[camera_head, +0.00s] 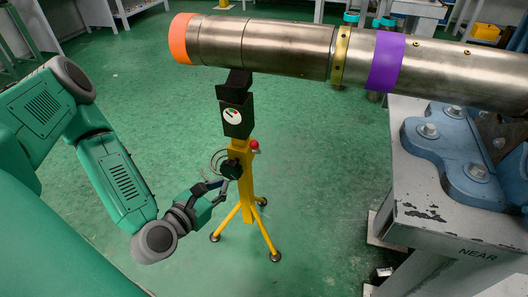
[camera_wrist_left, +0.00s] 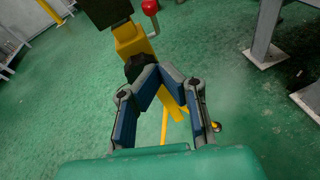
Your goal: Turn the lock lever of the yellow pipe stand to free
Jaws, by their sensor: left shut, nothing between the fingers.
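The yellow pipe stand (camera_head: 240,195) stands upright on three splayed legs under the pipe. A red ball (camera_head: 254,145) tips a short lever at the right of its post; in the left wrist view the red-tipped lever (camera_wrist_left: 151,12) shows at the top. A black knob (camera_head: 231,169) sits on the post below it, and it also shows in the left wrist view (camera_wrist_left: 137,65). My left gripper (camera_head: 226,184) is beside the post, just below the knob. In the left wrist view its fingertips (camera_wrist_left: 149,73) meet, empty, by the knob; contact is unclear. My right gripper is not in view.
The steel pipe (camera_head: 285,47), with orange and purple bands, rests on the stand's black head (camera_head: 237,112), which carries a small dial. A grey bench (camera_head: 425,220) with a blue vise (camera_head: 450,150) stands at the right. The green floor around the stand is clear.

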